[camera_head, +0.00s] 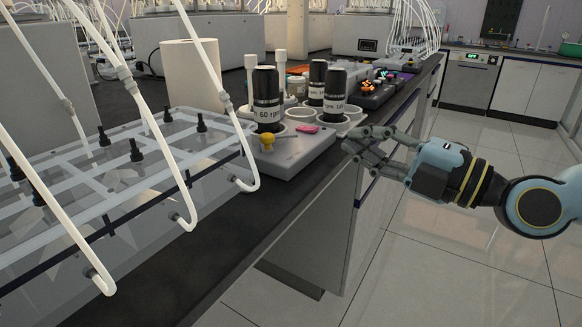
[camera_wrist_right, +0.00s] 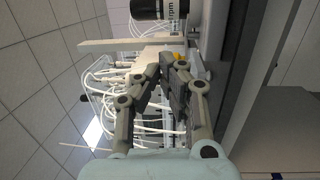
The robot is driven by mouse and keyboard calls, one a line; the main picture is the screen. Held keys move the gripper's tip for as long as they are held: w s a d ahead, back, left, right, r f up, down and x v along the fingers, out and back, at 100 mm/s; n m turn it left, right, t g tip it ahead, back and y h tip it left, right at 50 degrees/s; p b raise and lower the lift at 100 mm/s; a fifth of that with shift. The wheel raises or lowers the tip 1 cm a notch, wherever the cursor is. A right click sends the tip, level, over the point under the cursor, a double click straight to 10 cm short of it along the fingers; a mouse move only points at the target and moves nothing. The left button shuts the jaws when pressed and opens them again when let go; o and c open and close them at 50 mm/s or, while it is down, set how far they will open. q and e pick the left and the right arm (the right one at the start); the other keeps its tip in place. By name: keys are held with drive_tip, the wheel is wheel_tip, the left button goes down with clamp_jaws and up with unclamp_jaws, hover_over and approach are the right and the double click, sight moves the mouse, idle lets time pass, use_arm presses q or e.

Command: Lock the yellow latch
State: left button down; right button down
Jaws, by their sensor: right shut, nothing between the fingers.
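The yellow latch (camera_head: 267,140) is a small knob on the front left of a grey device base (camera_head: 300,151), below a dark bottle. A bit of yellow, likely the same latch (camera_wrist_right: 205,57), shows in the right wrist view, partly hidden behind my fingers. My right gripper (camera_head: 354,141) comes in from the right. It is shut and empty, just off the device's right end at the bench edge, with a gap to the latch. In the right wrist view my right gripper (camera_wrist_right: 167,62) has its fingertips close together. My left gripper is not in view.
Dark-capped bottles (camera_head: 266,98) and white cups (camera_head: 300,114) stand on the device, with a pink piece (camera_head: 307,129) near its front. A clear-lidded tank (camera_head: 110,190) with white tubes is on the left, beside a white roll (camera_head: 190,75). The floor right of the bench is clear.

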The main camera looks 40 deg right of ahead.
drive_tip(key=shift+n+g+y, duration=0.8)
drive_tip(key=shift+y, duration=0.1)
drive_tip(key=s+a+f, duration=0.1)
drive_tip(key=a+f+b, duration=0.1)
drive_tip(key=f, duration=0.1)
drive_tip(key=shift+s+a, duration=0.15)
drive_tip(key=shift+s, duration=0.25)
